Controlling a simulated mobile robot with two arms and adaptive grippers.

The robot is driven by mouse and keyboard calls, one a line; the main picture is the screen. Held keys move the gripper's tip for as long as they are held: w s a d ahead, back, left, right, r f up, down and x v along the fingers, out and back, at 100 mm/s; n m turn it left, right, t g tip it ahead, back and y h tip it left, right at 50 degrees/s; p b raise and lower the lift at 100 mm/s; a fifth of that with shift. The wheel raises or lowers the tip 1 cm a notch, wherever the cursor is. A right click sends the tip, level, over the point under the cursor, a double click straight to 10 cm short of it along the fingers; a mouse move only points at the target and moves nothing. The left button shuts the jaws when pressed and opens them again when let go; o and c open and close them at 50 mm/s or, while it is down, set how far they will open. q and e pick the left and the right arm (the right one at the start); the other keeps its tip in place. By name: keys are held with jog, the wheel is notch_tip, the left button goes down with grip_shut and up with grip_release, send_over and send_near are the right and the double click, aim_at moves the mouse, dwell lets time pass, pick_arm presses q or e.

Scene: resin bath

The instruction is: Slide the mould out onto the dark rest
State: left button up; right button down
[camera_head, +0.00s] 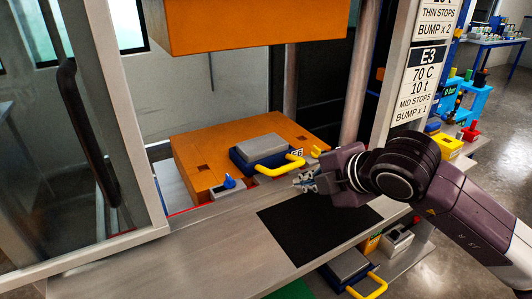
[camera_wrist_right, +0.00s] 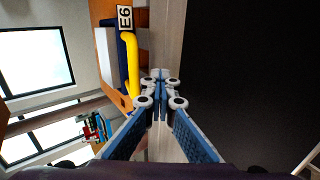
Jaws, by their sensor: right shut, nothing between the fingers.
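The mould (camera_head: 262,148) is a dark blue block with a grey top, a yellow handle (camera_head: 283,166) and an E6 label. It sits on the orange lower platen (camera_head: 190,160), its handle towards the front. The handle (camera_wrist_right: 132,65) and label also show in the right wrist view. The dark rest (camera_head: 300,235) is a bare black mat on the grey ledge in front; it also fills the right of the wrist view (camera_wrist_right: 245,80). My right gripper (camera_head: 302,181) is shut and empty, just right of the handle and apart from it. My left gripper is not in view.
The orange upper platen (camera_head: 240,22) hangs above with an open gap. A small grey block with a blue knob (camera_head: 228,182) stands at the platen's front edge. A glass door (camera_head: 75,130) stands left. Another yellow-handled mould (camera_head: 348,266) is below the ledge. A sign (camera_head: 422,75) is at right.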

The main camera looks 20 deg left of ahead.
jog(key=shift+w+a+f, duration=0.1)
jog(key=shift+a, duration=0.15)
jog(key=shift+s+d+b, duration=0.5)
jog(key=shift+s+d, duration=0.1)
jog(key=shift+d, duration=0.15)
jog(key=shift+s+d+b, duration=0.5)
jog(key=shift+s+d, duration=0.05)
jog(key=shift+d, duration=0.2)
jog(key=shift+s+d+b, duration=0.6)
jog(key=shift+s+d, duration=0.25)
jog(key=shift+d, duration=0.25)
jog(key=shift+s+d+b, duration=0.45)
jog(key=shift+s+d, duration=0.15)
jog(key=shift+d, duration=0.2)
jog(key=shift+s+d+b, duration=0.35)
jog(key=shift+s+d, duration=0.25)
jog(key=shift+d, duration=0.15)
jog(key=shift+s+d, duration=0.25)
jog(key=shift+s, duration=0.05)
